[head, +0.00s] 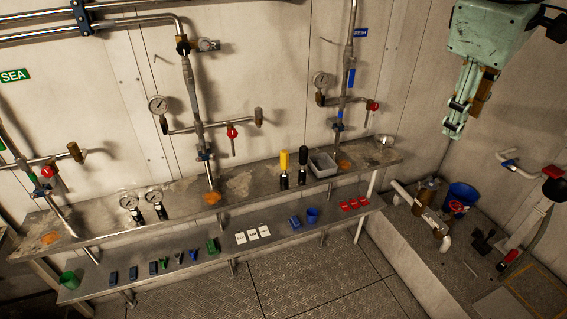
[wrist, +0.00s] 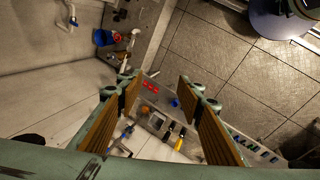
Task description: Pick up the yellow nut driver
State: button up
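The yellow nut driver (head: 284,162) stands upright, handle up, on the upper metal shelf (head: 243,184), left of a black-handled driver (head: 303,158). In the wrist view the yellow nut driver (wrist: 179,144) appears small and far off between the fingers, beside the black-handled driver (wrist: 171,128). My gripper (head: 454,128) hangs at the upper right in the head view, well right of and above the shelf, away from both drivers. In the wrist view its two wood-toned fingers (wrist: 158,95) are spread wide with nothing between them.
A grey bin (head: 323,164) stands right of the drivers. Pipes with gauges and red valves (head: 232,132) rise behind the shelf. A blue bucket (head: 462,197) sits at right.

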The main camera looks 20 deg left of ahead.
jog(key=w+a+f+n+p, duration=0.1)
jog(key=w+a+n, duration=0.3)
jog(key=w+a, duration=0.5)
jog(key=n+p, duration=0.7)
jog(key=n, duration=1)
send_over(282, 153)
jog(key=s+a, duration=0.1)
jog(key=s, duration=0.3)
notch_tip(282, 153, down, 30)
jog(key=shift+w+a+r, duration=0.15)
jog(key=shift+w, duration=0.1)
jog(key=shift+x, duration=4.3)
